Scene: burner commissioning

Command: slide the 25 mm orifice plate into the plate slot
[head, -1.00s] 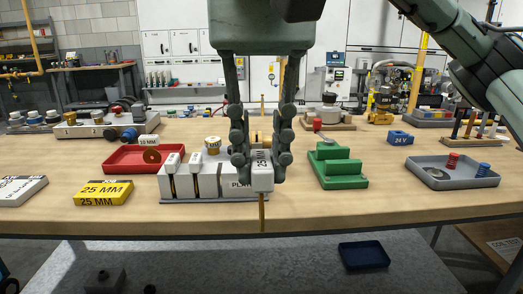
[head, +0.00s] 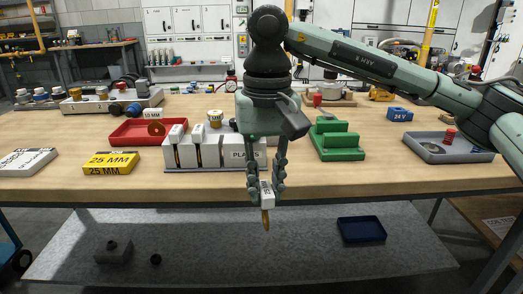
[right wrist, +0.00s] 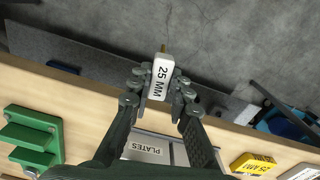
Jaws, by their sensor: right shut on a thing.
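My right gripper (head: 265,196) is shut on the white handle of the 25 mm orifice plate (head: 266,203). The plate's thin brass part points down below the fingers. In the right wrist view the handle (right wrist: 159,77) reads "25 MM" between the fingertips, with a brass bit (right wrist: 163,48) beyond it. In the head view they appear over the table's front edge, before the rack marked PLATES (head: 247,153). I cannot make out which opening is the plate slot. My left gripper is not in view.
A green stepped block (head: 338,145) stands right of the rack. A red tray (head: 130,139) and yellow 25 MM block (head: 110,163) lie left. A grey tray (head: 430,155) is at right. A blue tray (head: 361,229) sits on the lower shelf. The table's front strip is mostly clear.

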